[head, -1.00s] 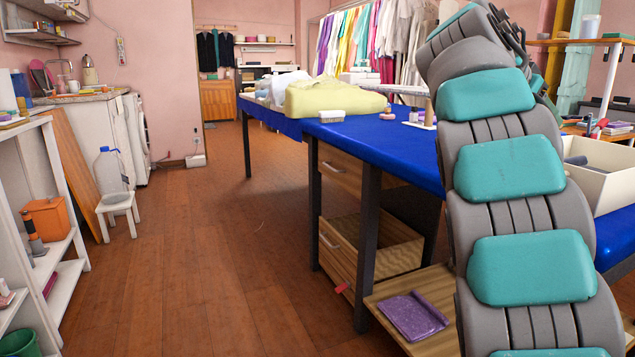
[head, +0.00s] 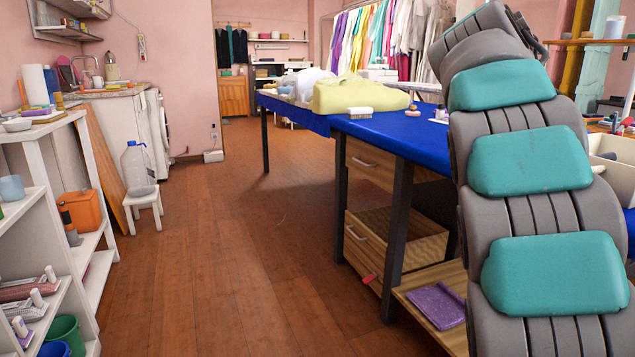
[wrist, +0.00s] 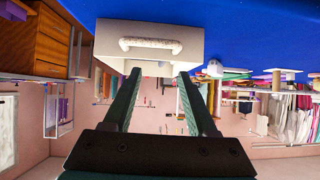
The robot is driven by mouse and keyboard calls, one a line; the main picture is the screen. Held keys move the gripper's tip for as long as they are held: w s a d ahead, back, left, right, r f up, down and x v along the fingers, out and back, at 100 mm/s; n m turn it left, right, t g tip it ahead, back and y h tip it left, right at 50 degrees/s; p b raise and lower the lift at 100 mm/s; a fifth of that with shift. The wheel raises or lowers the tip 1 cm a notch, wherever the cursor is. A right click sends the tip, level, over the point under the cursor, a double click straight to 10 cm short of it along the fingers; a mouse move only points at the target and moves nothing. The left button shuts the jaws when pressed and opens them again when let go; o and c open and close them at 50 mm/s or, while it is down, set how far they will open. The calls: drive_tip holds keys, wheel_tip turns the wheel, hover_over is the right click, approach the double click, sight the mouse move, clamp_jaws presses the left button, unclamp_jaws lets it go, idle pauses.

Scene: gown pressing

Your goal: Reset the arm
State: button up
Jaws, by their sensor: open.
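My arm rises along the right side of the head view, with grey links and teal pads. Its gripper end is out of that view. In the wrist view the scene appears upside down, and my gripper (wrist: 160,76) shows two dark green fingers spread apart with nothing between them. A white box (wrist: 200,40) with a pale rope handle (wrist: 150,45) appears beyond the fingertips, by the blue table surface (wrist: 270,25). I cannot tell its exact distance from the fingertips.
The blue-covered table (head: 385,133) stands right of centre, with folded yellow cloth (head: 355,95) and a brush (head: 360,113) on it. A low wooden shelf (head: 430,325) carries a purple item (head: 436,306). White shelving (head: 52,170) stands left. The wooden floor (head: 235,270) between is clear.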

drive_tip(key=s+a+f+n+g+y+p, duration=0.1)
drive_tip(key=s+a+f+n+g+y, duration=0.1)
drive_tip(key=s+a+f, duration=0.7)
drive_tip(key=s+a+f+n+g+y+p, duration=0.2)
drive_tip(key=s+a+f+n+y, duration=0.2)
drive_tip(key=s+a+f, duration=0.5)
drive_tip(key=s+a+f+n+g+y+p, duration=0.2)
drive_tip(key=s+a+f+n+y, duration=0.2)
drive_tip(key=s+f, duration=1.2)
drive_tip(key=s+a+n, duration=0.3)
drive_tip(key=s+a, duration=0.1)
drive_tip(key=a, duration=0.1)
drive_tip(key=shift+f, duration=0.15)
